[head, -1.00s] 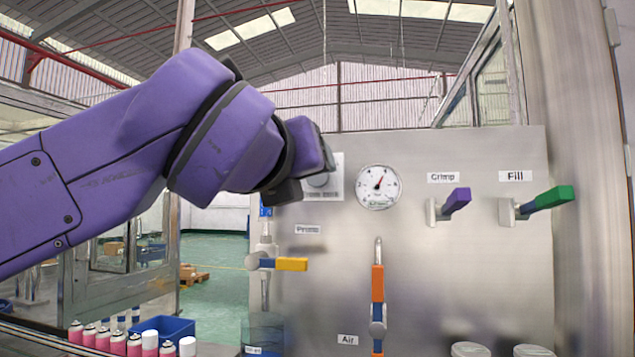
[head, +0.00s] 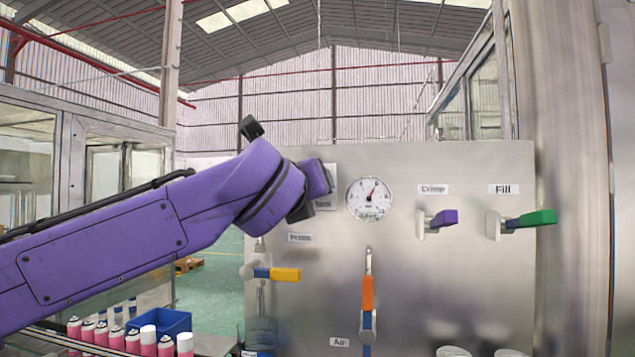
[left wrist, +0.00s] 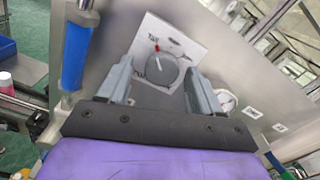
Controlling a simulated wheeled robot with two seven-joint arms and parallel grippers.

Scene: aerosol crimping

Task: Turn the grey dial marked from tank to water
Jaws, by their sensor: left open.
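The grey dial (left wrist: 164,74) is on a white label plate on the steel panel. It shows in the left wrist view with a red-and-white pointer mark. The mark points toward the upper left, near the word Tank (left wrist: 152,44). My left gripper (left wrist: 158,82) is open, its two grey fingers on either side of the dial; I cannot tell whether they touch it. In the head view my left gripper (head: 318,180) covers the dial, and only the edge of the white plate (head: 331,171) shows. My right gripper is in neither view.
A pressure gauge (head: 369,198) sits just right of the dial plate. A yellow-handled valve (head: 285,274) and an orange-handled valve (head: 367,292) are below. Purple (head: 444,217) and green (head: 537,218) handles are farther right. Pink cans (head: 117,340) and a blue bin (head: 172,323) stand lower left.

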